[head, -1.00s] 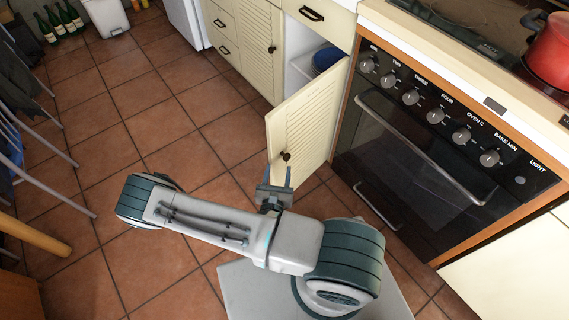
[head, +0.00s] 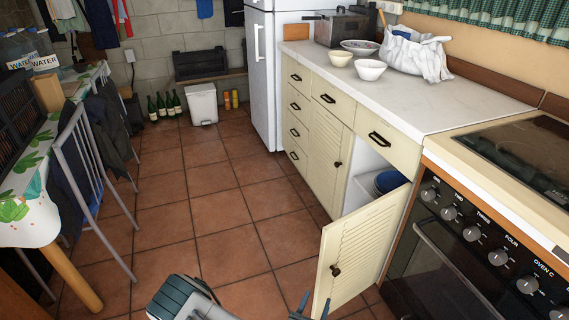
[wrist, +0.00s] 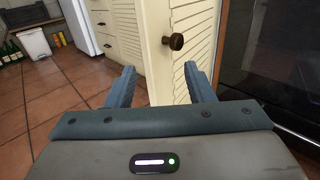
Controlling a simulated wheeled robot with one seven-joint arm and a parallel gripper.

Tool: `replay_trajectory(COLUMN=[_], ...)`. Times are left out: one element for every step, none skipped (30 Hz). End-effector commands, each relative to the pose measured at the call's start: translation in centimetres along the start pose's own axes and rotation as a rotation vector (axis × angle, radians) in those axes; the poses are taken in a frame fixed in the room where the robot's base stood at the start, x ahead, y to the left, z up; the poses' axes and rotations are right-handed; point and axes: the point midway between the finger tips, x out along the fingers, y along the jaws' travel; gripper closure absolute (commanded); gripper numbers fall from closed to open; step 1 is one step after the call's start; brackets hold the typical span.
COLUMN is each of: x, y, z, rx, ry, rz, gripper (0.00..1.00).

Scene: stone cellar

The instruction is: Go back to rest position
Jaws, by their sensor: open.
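My gripper (head: 312,303) is at the bottom edge of the head view, in front of the open cabinet door (head: 358,245). In the wrist view its two blue-grey fingers (wrist: 160,80) stand wide apart with nothing held between them. The door (wrist: 160,75) shows beyond and between the fingers, with its dark round knob (wrist: 176,41) just above the gap. I see no contact with the knob. Most of my arm is cut off below the head view.
The oven (head: 470,245) stands right of the open cabinet, where a blue bowl (head: 388,181) shows inside. A table (head: 30,215) and a chair (head: 90,180) line the left. The tiled floor (head: 200,205) between is clear. A white bin (head: 202,104) and bottles (head: 163,104) stand at the back.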

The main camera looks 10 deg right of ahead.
Motion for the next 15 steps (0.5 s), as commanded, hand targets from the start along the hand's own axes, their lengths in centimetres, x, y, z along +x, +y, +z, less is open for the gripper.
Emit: replay_trajectory(x=[0.0, 0.0, 0.1, 0.2, 0.3, 0.5, 0.7, 0.8, 1.0, 1.1, 1.2, 1.3, 1.4, 1.4, 1.4], y=[0.1, 0.1, 0.1, 0.0, 0.0, -0.1, -0.2, -0.4, -0.6, -0.9, -1.2, -1.5, -1.8, -2.2, -2.6], z=[0.2, 0.4, 0.8, 1.4, 2.0, 3.0, 3.9, 4.9, 6.3, 7.3, 8.4, 9.7, 10.7, 11.6, 12.9], rx=[0.003, 0.007, 0.016, 0.025, 0.037, 0.055, 0.073, 0.092, 0.119, 0.141, 0.164, 0.193, 0.216, 0.239, 0.269], ry=[-0.001, -0.003, -0.007, -0.011, -0.016, -0.025, -0.031, -0.038, -0.048, -0.054, -0.060, -0.066, -0.070, -0.073, -0.077], rz=[-0.003, -0.009, -0.024, -0.041, -0.062, -0.099, -0.131, -0.169, -0.222, -0.266, -0.310, -0.368, -0.411, -0.455, -0.512], gripper=[0.52, 0.52, 0.52, 0.52, 0.52, 0.52, 0.52, 0.52, 0.52, 0.52, 0.52, 0.52, 0.52, 0.52, 0.52])
